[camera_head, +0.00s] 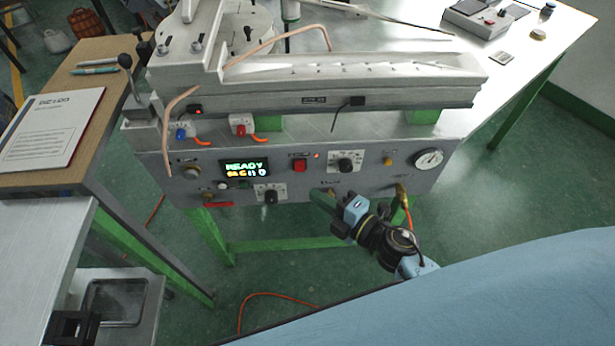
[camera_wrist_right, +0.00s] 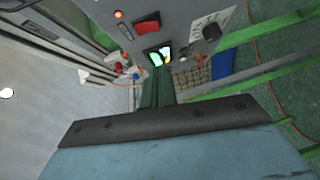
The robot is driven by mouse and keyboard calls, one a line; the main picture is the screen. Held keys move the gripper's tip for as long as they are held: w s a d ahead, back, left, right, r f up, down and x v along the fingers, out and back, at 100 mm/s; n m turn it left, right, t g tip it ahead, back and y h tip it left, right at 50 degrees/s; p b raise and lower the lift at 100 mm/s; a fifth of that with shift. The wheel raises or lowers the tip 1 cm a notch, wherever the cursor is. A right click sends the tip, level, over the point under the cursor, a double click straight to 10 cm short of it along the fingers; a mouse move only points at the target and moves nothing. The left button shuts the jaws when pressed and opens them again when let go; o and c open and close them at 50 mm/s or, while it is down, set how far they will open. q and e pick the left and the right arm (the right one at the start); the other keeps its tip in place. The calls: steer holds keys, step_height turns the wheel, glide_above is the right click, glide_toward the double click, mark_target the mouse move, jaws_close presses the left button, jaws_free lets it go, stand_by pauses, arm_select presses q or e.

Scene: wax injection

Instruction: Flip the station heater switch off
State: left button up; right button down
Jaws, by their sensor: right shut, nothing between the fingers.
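The station's grey control panel (camera_head: 375,185) faces me. A red rocker switch (camera_head: 299,165), likely the heater switch, sits right of the display, with a lit red lamp (camera_head: 317,155) beside it. Its label is too small to read. The red switch (camera_wrist_right: 148,25) also shows at the top of the right wrist view, near an orange lamp (camera_wrist_right: 118,14). My right gripper (camera_head: 316,194) is shut and empty, in front of the panel's lower part, below and slightly right of the switch. It appears apart from the switch. Its closed fingers (camera_wrist_right: 157,88) point toward the panel. I cannot make out my left gripper.
A lit display (camera_head: 245,168) reads READY. Dial knobs (camera_head: 346,162), a pressure gauge (camera_head: 429,159) and a brass fitting with a hose (camera_head: 402,193) are close around. A wooden desk with a document (camera_head: 50,125) stands left. The floor below the panel has green table bars.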

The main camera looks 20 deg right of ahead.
mark_target(300, 166)
steer(key=w, duration=0.4)
steer(key=w+f+b, duration=0.1)
steer(key=w, duration=0.2)
steer(key=shift+a, duration=0.4)
arm_select(q)
steer(key=shift+a+f, duration=0.25)
steer(key=shift+a, duration=0.2)
steer(key=shift+a+f, duration=0.2)
steer(key=shift+a, duration=0.25)
steer(key=shift+d+f, duration=0.1)
